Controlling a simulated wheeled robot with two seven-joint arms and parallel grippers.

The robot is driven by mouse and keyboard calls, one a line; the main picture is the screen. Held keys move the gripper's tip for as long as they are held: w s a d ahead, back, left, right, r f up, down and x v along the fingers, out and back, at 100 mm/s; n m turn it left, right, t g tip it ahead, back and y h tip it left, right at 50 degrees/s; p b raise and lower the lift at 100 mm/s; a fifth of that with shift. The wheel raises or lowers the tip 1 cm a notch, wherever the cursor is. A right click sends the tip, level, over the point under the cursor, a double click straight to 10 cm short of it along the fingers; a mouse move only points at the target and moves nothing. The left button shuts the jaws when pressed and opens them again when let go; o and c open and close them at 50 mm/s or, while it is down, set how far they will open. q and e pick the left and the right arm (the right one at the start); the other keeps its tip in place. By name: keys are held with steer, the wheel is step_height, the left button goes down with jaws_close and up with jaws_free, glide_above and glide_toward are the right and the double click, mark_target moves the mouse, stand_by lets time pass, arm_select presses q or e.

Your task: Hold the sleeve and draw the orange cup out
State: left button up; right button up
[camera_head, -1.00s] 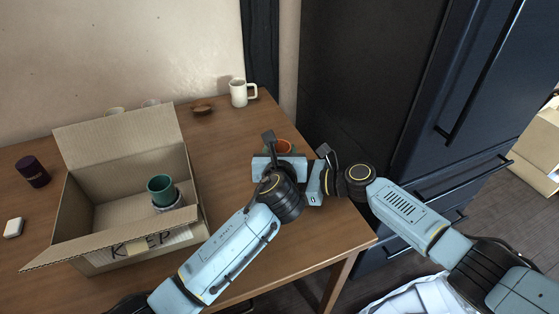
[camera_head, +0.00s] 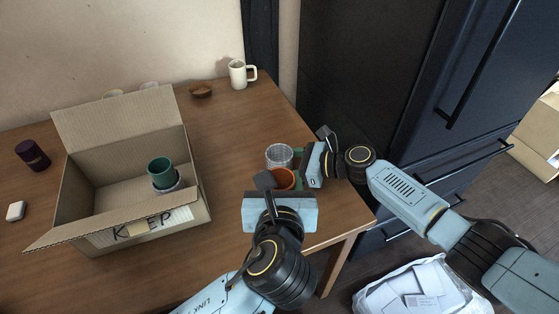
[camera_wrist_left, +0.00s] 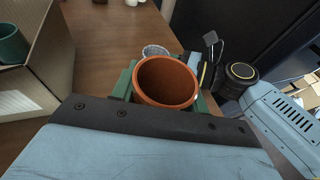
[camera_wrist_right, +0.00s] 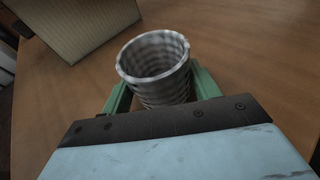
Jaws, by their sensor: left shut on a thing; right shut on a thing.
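The orange cup (camera_head: 283,180) is out of the sleeve, on the near side of it. My left gripper (camera_wrist_left: 165,85) is shut on the orange cup, whose open mouth faces the left wrist camera. The sleeve (camera_head: 279,156) is a grey ribbed cylinder near the table's right edge, and its inside looks empty in the right wrist view (camera_wrist_right: 155,65). My right gripper (camera_wrist_right: 160,100) is shut on the sleeve, with green fingers on both sides. The left gripper hides part of the cup in the head view.
An open cardboard box (camera_head: 190,222) marked KEEP stands at the left with a green cup (camera_head: 160,172) inside. A white mug (camera_head: 238,75), a brown bowl (camera_head: 201,91) and a dark purple cup (camera_head: 32,155) stand farther off. The dark fridge (camera_head: 400,90) is at the right.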

stand_by(0.3)
steer(key=o, duration=0.8)
steer(key=shift+o, duration=0.2)
steer(key=v, duration=1.2)
